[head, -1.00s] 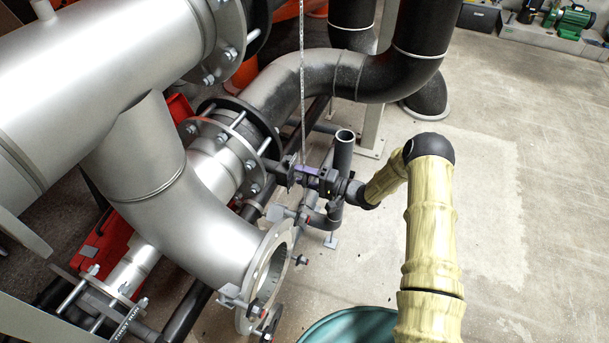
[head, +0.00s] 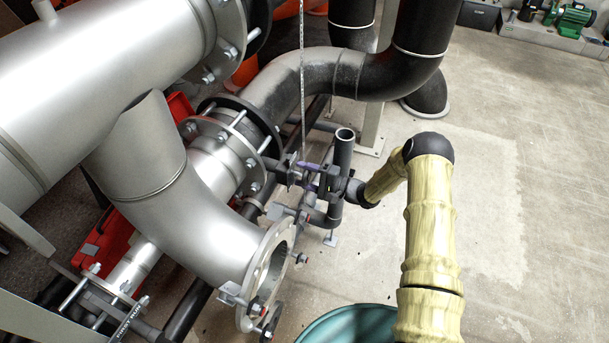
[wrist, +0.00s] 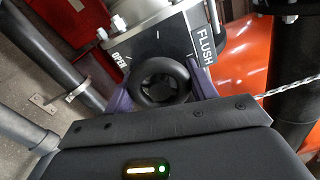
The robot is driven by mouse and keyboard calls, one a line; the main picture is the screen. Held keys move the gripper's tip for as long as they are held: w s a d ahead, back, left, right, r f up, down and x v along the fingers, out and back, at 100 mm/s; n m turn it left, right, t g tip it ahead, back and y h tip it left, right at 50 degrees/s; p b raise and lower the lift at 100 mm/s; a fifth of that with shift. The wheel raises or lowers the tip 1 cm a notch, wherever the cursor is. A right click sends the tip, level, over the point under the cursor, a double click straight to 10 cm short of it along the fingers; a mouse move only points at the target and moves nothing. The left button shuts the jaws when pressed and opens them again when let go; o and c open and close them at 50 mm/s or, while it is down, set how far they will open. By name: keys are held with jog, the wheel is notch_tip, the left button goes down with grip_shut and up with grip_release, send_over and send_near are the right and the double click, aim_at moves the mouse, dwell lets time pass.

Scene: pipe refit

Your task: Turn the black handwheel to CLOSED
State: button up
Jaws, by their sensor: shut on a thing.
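The black handwheel (wrist: 163,82) is a small dark ring at the middle of the wrist view, in front of a grey metal plate (wrist: 150,50). The plate carries the word OPEN (wrist: 119,59) to the upper left of the wheel. A dark FLUSH label (wrist: 205,45) is at the right. No CLOSED mark can be read. My gripper (wrist: 163,88) has its purple fingers on either side of the wheel and is shut on it. In the head view my gripper (head: 309,176) is at the pipework, and the wheel is too small and covered to make out.
A large silver pipe elbow (head: 200,215) with an open flange is left of my gripper. A dark upright pipe (head: 343,160) stands close beside it. A hanging chain (head: 302,80) passes very near. Clear floor (head: 520,200) lies to the right.

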jog(key=o, duration=1)
jog(key=shift+f, duration=0.1)
jog(key=shift+d, duration=0.1)
jog(key=p+v, duration=0.1)
jog(key=v, duration=1.6)
jog(key=shift+d, duration=0.15)
